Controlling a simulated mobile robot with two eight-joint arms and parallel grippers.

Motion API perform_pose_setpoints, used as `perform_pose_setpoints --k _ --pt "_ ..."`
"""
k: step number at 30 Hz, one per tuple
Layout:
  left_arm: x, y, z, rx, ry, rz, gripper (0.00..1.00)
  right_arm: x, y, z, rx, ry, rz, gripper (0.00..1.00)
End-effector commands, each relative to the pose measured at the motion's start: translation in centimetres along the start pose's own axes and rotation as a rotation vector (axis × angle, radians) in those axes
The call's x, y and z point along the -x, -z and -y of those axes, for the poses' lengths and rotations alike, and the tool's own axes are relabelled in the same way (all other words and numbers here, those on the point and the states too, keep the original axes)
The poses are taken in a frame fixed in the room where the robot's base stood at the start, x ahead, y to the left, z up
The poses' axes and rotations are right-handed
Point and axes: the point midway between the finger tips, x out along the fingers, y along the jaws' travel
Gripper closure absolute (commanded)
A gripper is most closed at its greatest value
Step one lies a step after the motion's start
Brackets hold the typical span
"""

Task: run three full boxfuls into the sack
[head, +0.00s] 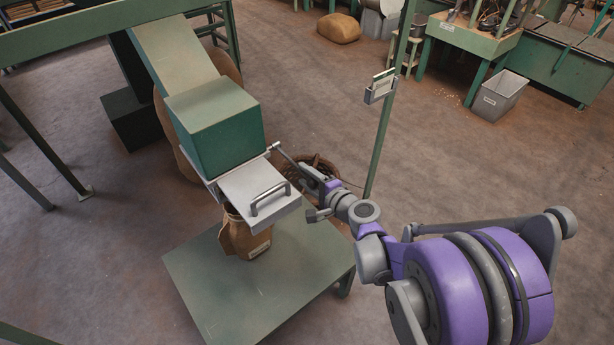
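A green measuring box (215,128) sits under the end of a sloping chute (175,55). Below it is a pale metal slide plate (258,186) with a bar handle (270,198), sticking out towards the front. A brown sack (240,236) stands upright under the plate on a green table (235,290); the plate hides its mouth. My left gripper is out of view.
A basket (322,166) stands on the floor behind my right gripper. A green post (385,130) carries a small card holder (381,86). A large brown sack (172,130) is behind the box. A grey bin (498,94) stands at the far right. Floor between is open.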

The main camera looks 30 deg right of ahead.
Motion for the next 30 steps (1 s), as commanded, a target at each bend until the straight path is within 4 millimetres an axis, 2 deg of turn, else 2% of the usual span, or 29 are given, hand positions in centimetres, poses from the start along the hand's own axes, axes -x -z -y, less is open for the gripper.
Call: perform_pose_setpoints --k 1,3,14,17,24,30 --pt "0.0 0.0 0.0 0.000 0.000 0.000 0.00 -0.1 -0.1 -0.1 0.001 -0.001 0.002 0.41" --pt "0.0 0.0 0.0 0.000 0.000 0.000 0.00 -0.1 -0.1 -0.1 0.000 -0.001 0.002 0.29" --pt "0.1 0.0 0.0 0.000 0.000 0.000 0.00 0.4 0.0 0.1 -0.003 0.002 0.000 0.29" --pt "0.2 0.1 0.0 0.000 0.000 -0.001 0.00 1.5 0.0 0.1 -0.003 0.002 -0.001 0.29" --pt "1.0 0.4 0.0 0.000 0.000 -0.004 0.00 6.4 0.1 0.2 -0.003 0.003 -0.004 0.29" --pt "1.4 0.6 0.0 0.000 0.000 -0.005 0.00 9.6 0.1 0.1 -0.002 0.002 -0.002 0.29"
